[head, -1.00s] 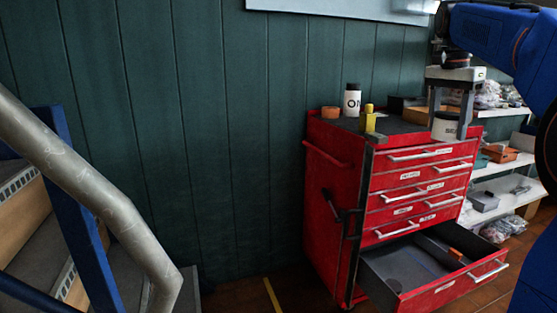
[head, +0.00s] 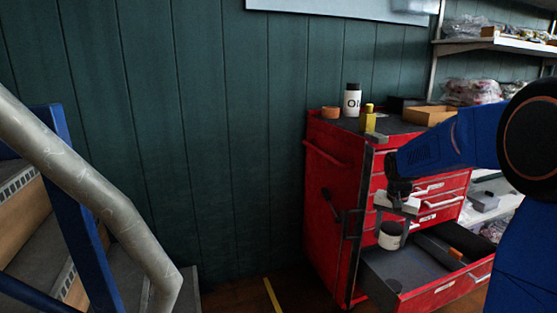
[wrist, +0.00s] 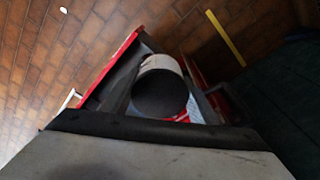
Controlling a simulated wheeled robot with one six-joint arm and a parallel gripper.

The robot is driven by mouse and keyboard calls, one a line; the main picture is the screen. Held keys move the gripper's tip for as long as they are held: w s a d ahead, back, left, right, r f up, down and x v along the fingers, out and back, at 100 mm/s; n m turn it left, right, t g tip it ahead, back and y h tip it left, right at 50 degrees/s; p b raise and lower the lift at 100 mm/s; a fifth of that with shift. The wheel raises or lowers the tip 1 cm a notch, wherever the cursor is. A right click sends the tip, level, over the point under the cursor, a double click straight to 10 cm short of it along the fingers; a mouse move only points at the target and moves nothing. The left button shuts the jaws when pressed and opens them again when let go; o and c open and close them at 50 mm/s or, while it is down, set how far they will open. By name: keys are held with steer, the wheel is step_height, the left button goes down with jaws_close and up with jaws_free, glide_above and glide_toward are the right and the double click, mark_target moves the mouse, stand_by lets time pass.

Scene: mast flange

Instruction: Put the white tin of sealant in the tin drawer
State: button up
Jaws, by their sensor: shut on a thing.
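The white tin of sealant (head: 390,236) is held between the fingers of my gripper (head: 391,228), which is shut on it. The tin hangs upright above the open bottom drawer (head: 436,294) of the red tool chest, near its back left part. In the wrist view the tin's dark round top (wrist: 160,93) fills the space between the fingers, with the drawer's red edge (wrist: 110,66) behind it. The tin appears apart from the drawer floor.
The red tool chest (head: 335,190) has its other drawers shut. On its top stand a white bottle with a black cap (head: 352,101), a yellow thing (head: 369,119), an orange roll (head: 331,113) and an open cardboard box (head: 430,115). A stair rail (head: 95,195) is at left.

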steer(key=w+a+f+n, duration=0.1)
steer(key=a+f+n, duration=0.1)
steer(key=f, duration=1.1)
steer(key=w+a+f+n, duration=0.2)
steer(key=a+f, duration=0.1)
steer(key=f, duration=1)
steer(key=w+a+f+n, duration=0.2)
steer(key=f, duration=1.1)
steer(key=shift+a+n+y, duration=0.3)
steer(key=shift+n+y, duration=0.1)
steer(key=shift+w, duration=0.15)
